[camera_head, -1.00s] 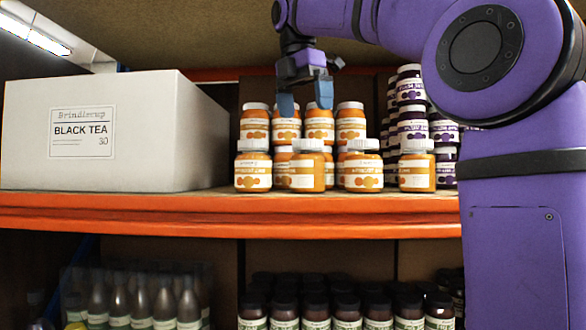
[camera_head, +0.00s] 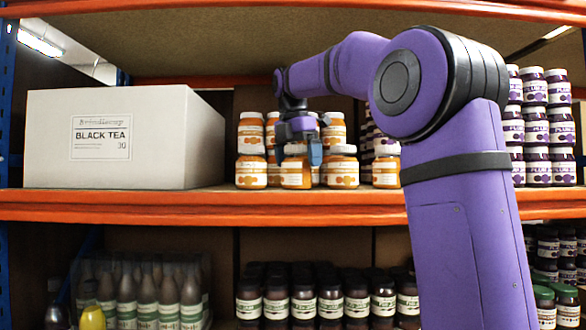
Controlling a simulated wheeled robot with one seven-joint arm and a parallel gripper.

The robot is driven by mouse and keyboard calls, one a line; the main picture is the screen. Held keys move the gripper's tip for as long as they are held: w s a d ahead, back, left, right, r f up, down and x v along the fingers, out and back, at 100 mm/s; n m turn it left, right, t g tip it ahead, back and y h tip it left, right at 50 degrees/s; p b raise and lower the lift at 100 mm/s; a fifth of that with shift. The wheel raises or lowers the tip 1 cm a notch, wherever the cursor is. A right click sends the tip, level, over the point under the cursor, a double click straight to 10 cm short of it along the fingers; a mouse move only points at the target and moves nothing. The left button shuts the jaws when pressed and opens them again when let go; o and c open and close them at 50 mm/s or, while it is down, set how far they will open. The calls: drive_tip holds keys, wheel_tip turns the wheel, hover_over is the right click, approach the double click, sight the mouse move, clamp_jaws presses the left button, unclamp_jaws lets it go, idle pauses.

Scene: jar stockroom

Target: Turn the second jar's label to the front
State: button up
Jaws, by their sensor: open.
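Orange jars with white lids and white labels stand in a front row on the shelf, with more orange jars behind. The second jar from the left (camera_head: 295,175) stands upright; its label seems turned partly to the left, with bare orange glass at its right. The first jar (camera_head: 251,173) and the third jar (camera_head: 342,172) show their labels to the front. My gripper (camera_head: 298,156) is open and points down at the second jar, one blue finger to each side of its lid. I cannot tell whether the fingers touch it. My gripper hides jars behind.
A large white Black Tea box (camera_head: 125,165) stands left on the same orange-edged shelf (camera_head: 230,205). Dark plum jars (camera_head: 536,130) are stacked at the right. Bottles and dark jars (camera_head: 330,300) fill the shelf below. Bare shelf lies between box and jars.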

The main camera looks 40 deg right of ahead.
drive_tip(key=shift+f, duration=0.2)
drive_tip(key=c, duration=1.4)
drive_tip(key=shift+r, duration=1.9)
drive_tip(key=s+a, duration=0.1)
drive_tip(key=s, duration=0.4)
drive_tip(key=s+a+r, duration=0.1)
drive_tip(key=s+a, duration=0.1)
drive_tip(key=s, duration=0.3)
drive_tip(key=s+a, duration=0.1)
drive_tip(key=s, duration=0.4)
drive_tip(key=shift+s+a+r, duration=0.15)
drive_tip(key=shift+s+a, duration=0.05)
